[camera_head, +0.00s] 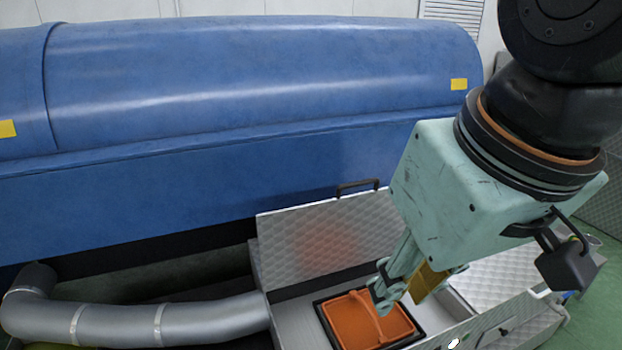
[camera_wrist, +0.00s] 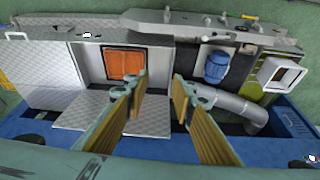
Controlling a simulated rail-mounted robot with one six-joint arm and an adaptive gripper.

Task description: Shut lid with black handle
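The lid (camera_head: 325,238) is a grey diamond-patterned metal plate standing open at the back of the box, against the blue machine. Its black handle (camera_head: 357,187) sits on its upper edge. In the wrist view the lid (camera_wrist: 98,114) lies on the blue-machine side of the opening; I cannot make out the handle there. The opening shows an orange tray (camera_head: 372,320) in a black frame, also visible in the wrist view (camera_wrist: 124,65). My gripper (camera_head: 402,290) is open and empty, above the right part of the opening; its fingers are apart in the wrist view (camera_wrist: 158,88).
The large blue machine (camera_head: 240,90) stands behind the lid. A grey pipe (camera_head: 190,322) runs to the box's left side. A flat diamond-patterned plate (camera_head: 492,280) covers the box's right part. A blue container (camera_wrist: 215,67) and a white square frame (camera_wrist: 304,76) show in the wrist view.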

